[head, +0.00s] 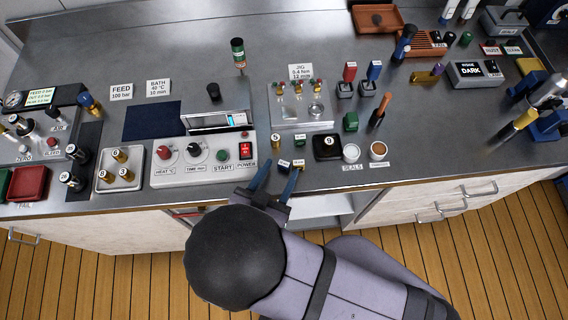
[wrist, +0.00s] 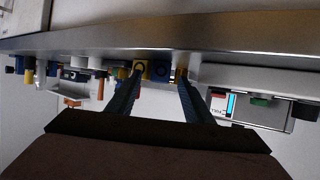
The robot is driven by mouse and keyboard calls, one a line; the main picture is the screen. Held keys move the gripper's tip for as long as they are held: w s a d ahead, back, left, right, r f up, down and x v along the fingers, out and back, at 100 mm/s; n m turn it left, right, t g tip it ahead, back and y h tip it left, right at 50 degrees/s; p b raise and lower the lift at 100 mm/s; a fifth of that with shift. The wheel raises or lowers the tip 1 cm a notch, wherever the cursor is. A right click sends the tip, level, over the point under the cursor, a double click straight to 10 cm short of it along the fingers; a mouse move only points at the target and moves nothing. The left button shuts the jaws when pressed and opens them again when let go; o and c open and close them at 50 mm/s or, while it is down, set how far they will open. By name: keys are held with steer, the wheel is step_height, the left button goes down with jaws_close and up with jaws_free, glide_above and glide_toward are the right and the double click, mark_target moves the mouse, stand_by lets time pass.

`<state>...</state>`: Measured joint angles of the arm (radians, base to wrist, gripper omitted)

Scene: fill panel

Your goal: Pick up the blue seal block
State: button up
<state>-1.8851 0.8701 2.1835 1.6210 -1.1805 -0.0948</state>
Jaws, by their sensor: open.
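A small blue block (head: 284,164) with a pale top stands near the front edge of the steel bench. In the wrist view the blue block (wrist: 162,71) has a dark ring on its face. A similar yellow block (head: 299,163) stands just right of it; in the wrist view the yellow block (wrist: 141,70) is on the left. My gripper (head: 280,171) is open and empty at the bench's front edge, its fingers pointing toward these blocks. In the wrist view, the blue block lies between the fingers of my gripper (wrist: 155,85); contact cannot be told.
A white control panel (head: 200,176) stands to the left. A brass cylinder (head: 276,142), a black pad (head: 327,147) and a white round pot (head: 351,152) are close by. The bench edge (wrist: 230,43) is close to my fingers.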

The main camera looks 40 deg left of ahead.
mark_target(282, 167)
steer(key=shift+b+x, duration=0.8)
steer(key=shift+x, duration=1.05)
jaws_close()
steer(key=shift+r, duration=0.1)
steer(key=shift+r+b, duration=0.4)
steer(key=shift+r, duration=4.5)
